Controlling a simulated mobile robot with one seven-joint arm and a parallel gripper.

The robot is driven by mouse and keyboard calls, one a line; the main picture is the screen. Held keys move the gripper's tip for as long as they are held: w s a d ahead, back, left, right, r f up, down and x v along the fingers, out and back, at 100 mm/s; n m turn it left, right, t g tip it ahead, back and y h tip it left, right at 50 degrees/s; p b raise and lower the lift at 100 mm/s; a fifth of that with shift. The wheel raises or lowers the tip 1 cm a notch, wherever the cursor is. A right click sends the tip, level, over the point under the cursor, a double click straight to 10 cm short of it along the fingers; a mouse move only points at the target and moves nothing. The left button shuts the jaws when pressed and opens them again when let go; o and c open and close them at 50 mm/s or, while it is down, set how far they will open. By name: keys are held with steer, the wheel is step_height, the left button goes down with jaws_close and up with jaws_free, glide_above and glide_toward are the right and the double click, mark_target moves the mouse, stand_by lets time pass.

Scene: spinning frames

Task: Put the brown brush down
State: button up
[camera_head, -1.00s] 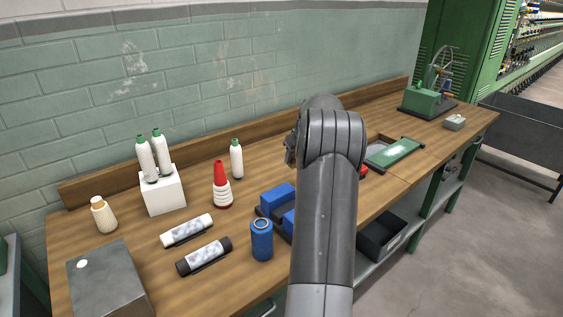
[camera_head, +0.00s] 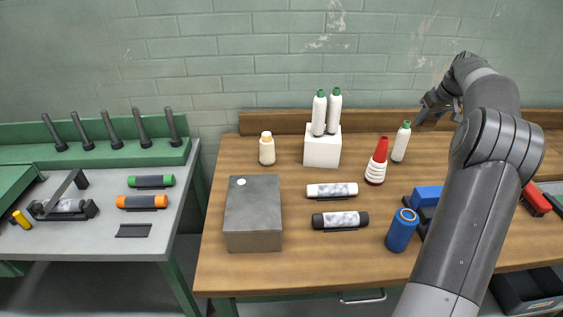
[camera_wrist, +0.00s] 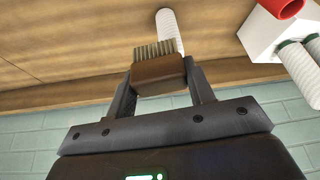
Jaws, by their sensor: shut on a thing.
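My gripper (camera_wrist: 160,82) is shut on the brown brush (camera_wrist: 159,70) in the wrist view. The brush has a brown block body and a row of pale bristles pointing away from my gripper. It is held between the two fingers. In the head view my gripper (camera_head: 437,106) is above the back right of the wooden workbench (camera_head: 300,277), close to the wall. The brush cannot be made out clearly there.
A white bobbin with a green tip (camera_head: 401,142) and a red-topped cone (camera_head: 377,162) stand near my gripper. A white block (camera_head: 322,150) holds two bobbins. A metal box (camera_head: 253,214), two rollers and a blue can (camera_head: 402,231) stand on the bench. A grey table (camera_head: 95,235) is at left.

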steer(key=w+a+r+n, duration=0.1)
steer(key=w+a+r, duration=0.2)
steer(key=a, duration=0.4)
steer(key=w+a+r+n+y, duration=0.1)
steer(key=w+a+r, duration=0.2)
steer(key=a, duration=0.3)
steer(key=w+a+r+n, duration=0.1)
steer(key=w+a+r, duration=0.2)
steer(key=a, duration=0.4)
steer(key=a+r+n+y, duration=0.1)
steer(key=a+r, duration=0.1)
steer(key=a, duration=0.7)
steer(key=a+r+n, duration=0.1)
steer(key=a+r, duration=0.1)
steer(key=a, duration=0.7)
steer(key=a+f+n+g, duration=0.1)
steer(key=a+f+n, duration=0.1)
steer(key=a+f, duration=1.95)
steer(key=shift+y, duration=0.3)
steer(key=shift+a+f, duration=0.35)
steer(key=shift+f, duration=1.2)
steer(key=shift+a+f, duration=0.3)
steer(key=shift+f, duration=1.3)
steer(key=shift+a+f, duration=0.35)
steer(key=shift+f, duration=1.2)
